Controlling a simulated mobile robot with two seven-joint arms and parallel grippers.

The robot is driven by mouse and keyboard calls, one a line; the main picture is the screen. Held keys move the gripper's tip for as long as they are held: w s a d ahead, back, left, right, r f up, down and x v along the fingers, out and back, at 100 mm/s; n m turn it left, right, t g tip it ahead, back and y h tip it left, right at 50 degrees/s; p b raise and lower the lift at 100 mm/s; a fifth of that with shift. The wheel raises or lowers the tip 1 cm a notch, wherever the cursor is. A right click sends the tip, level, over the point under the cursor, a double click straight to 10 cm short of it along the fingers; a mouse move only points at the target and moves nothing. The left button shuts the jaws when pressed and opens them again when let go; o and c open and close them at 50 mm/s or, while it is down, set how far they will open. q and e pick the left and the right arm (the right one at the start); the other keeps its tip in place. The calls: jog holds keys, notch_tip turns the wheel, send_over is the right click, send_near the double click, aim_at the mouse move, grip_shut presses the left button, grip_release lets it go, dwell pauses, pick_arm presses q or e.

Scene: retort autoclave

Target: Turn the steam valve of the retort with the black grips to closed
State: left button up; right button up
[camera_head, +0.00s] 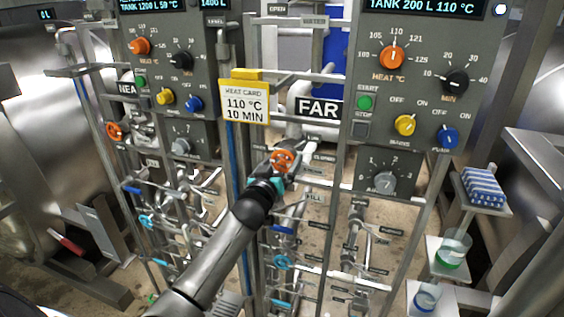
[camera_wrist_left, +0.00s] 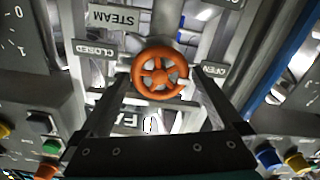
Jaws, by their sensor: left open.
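An orange steam handwheel (camera_head: 284,158) sits on the pipework below the FAR sign (camera_head: 318,107). It also shows in the left wrist view (camera_wrist_left: 160,72), below a STEAM label (camera_wrist_left: 112,18). There the CLOSED label (camera_wrist_left: 94,50) is on its left and the OPEN label (camera_wrist_left: 214,70) on its right. A pale mark on the rim is on the OPEN side. My left gripper (camera_wrist_left: 161,84) is open, with one finger on each side of the wheel; contact cannot be told. My right gripper is out of view. I see no black grips; a red grip (camera_head: 68,243) shows at lower left.
Another orange handwheel (camera_head: 116,131) sits on the left panel's pipework. Control panels with knobs stand on both sides, with a yellow heat card (camera_head: 245,104) between them. Several pipes and blue-handled valves lie below. Shelves at right hold beakers (camera_head: 454,250) and a striped stack (camera_head: 483,187).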

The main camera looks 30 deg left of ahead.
pick_arm(q)
jog(key=shift+w+a, duration=0.1)
jog(key=shift+w, duration=0.25)
jog(key=c, duration=1.1)
